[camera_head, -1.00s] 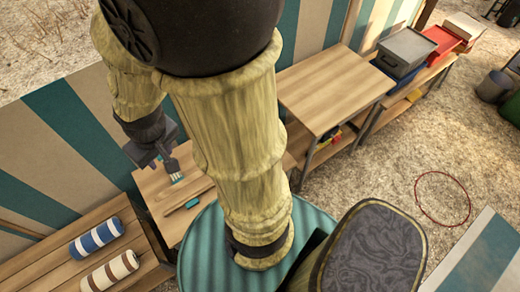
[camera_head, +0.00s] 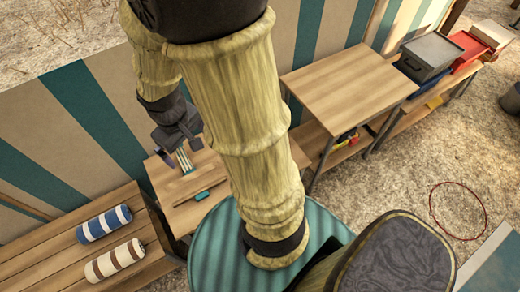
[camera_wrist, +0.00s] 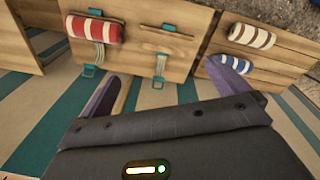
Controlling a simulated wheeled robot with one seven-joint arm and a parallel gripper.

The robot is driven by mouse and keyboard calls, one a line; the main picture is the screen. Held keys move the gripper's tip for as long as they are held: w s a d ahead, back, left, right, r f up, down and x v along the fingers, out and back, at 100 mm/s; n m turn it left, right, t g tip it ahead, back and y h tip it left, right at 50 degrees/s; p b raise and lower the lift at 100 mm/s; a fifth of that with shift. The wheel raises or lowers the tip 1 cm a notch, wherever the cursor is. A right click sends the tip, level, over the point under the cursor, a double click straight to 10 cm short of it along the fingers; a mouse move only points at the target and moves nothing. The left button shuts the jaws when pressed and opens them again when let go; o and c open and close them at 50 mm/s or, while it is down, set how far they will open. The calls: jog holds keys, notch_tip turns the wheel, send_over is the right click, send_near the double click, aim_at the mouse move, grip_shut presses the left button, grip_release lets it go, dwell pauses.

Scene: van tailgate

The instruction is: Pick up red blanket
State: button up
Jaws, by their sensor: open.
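The red blanket (camera_wrist: 92,28) is a red roll with white bands. It lies on a wooden table (camera_wrist: 134,45) at the upper left of the wrist view, beside teal-ended straps. In the head view I cannot see it; my arm covers part of that table (camera_head: 183,218). My gripper (camera_wrist: 166,84) is open and empty, its purple fingers spread wide apart in the wrist view. The blanket is apart from the fingers, beyond the left one. In the head view my gripper (camera_head: 180,149) is over the table's far side by the striped wall.
A blue-striped roll (camera_head: 104,223) and a brown-striped roll (camera_head: 115,260) lie on a slatted bench (camera_head: 50,258) at left. A taller wooden table (camera_head: 345,85) and a grey box (camera_head: 428,58) stand at right. The striped wall (camera_head: 105,90) runs behind.

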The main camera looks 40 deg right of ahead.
jog(key=w+d+f+n+g+h+b, duration=0.1)
jog(key=w+d+f+n+h+b, duration=0.2)
jog(key=f, duration=0.8)
jog(key=w+d+f+n+g+h+b, duration=0.2)
jog(key=w+d+f+n+h+b, duration=0.1)
jog(key=f+b, duration=0.6)
jog(key=w+d+f+n+g+h+b, duration=0.2)
jog(key=w+f+n+h+b, duration=0.3)
jog(key=f, duration=0.8)
jog(key=d+n+h+b, duration=0.1)
jog(key=n, duration=0.2)
jog(key=shift+w+f+n, duration=0.25)
jog(key=shift+f+n, duration=0.05)
jog(key=shift+d, duration=0.1)
jog(key=b+x, duration=0.1)
jog(key=x, duration=1.1)
jog(key=shift+d+b, duration=0.1)
jog(key=shift+b, duration=0.25)
